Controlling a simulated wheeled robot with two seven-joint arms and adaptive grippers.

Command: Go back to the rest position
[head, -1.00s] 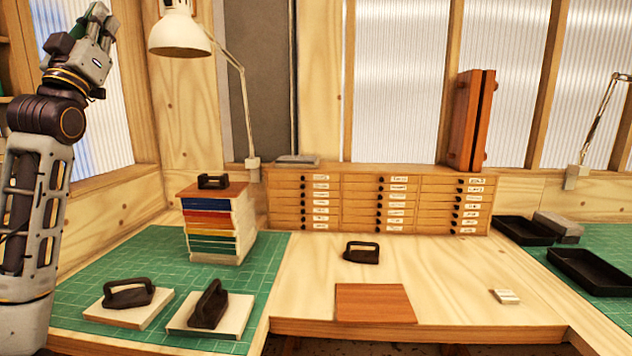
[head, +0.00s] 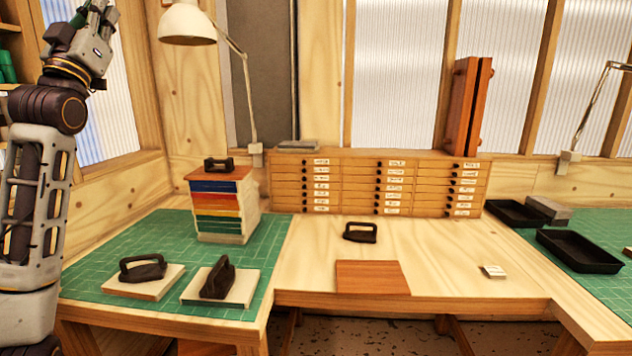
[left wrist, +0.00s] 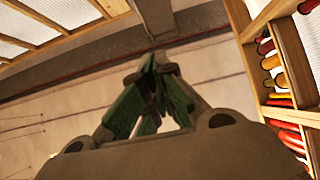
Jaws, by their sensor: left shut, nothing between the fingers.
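My left gripper (head: 92,12) is raised at the upper left of the head view, pointing up, well above the bench and partly cut off by the top edge. In the left wrist view its green-padded fingers (left wrist: 152,95) come together at the tips with nothing between them, against the ceiling. My right gripper is in neither view.
A wooden bench (head: 450,260) with green mats holds two handled blocks (head: 145,278), (head: 222,285), a colored stack (head: 220,205), a dark handle (head: 360,232), a brown board (head: 372,277) and black trays (head: 578,251). A lamp (head: 187,22) stands near my left arm.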

